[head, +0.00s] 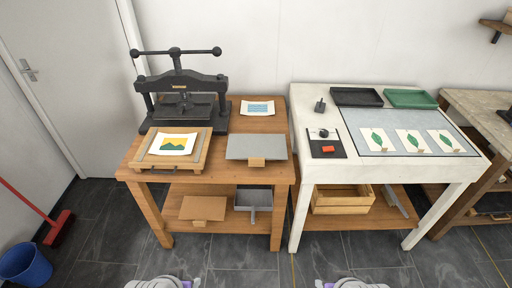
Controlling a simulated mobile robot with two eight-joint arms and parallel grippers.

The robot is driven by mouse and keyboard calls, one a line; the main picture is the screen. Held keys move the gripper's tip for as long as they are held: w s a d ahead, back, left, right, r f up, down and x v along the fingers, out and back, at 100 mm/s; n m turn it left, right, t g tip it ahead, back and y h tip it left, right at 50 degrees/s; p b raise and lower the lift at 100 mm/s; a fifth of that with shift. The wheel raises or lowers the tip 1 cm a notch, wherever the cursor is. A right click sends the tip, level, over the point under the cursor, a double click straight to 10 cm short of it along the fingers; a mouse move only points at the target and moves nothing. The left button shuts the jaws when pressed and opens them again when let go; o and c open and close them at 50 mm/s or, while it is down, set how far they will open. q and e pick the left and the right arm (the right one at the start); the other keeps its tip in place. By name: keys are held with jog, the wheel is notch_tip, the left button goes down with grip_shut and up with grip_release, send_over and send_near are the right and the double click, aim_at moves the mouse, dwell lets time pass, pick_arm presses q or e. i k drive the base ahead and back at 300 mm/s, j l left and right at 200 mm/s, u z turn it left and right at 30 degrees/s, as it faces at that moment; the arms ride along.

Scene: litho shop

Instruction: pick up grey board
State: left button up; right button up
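A flat grey board (254,144) lies on the right part of the wooden table's top, in front of a small blue-and-white print. A small tan wooden block (256,162) shows at the middle of its front edge; I cannot tell whether they are joined. Neither gripper can be made out. Only pale grey and purple parts of my two arms show at the bottom edge, well short of the table and apart from the board.
A black press (180,95) stands at the back left of the wooden table (225,174). A wooden frame (143,158) with a landscape print lies in front. A white table (318,165) with trays and leaf prints stands to the right. The floor in front is clear.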

aim_at(258, 148)
jog(key=i+z, duration=0.35)
jog(key=i+j+z, duration=0.2)
jog(key=z, duration=0.15)
jog(key=i+j+z, duration=0.35)
jog(key=i+l, duration=0.05)
jog(key=l, duration=0.05)
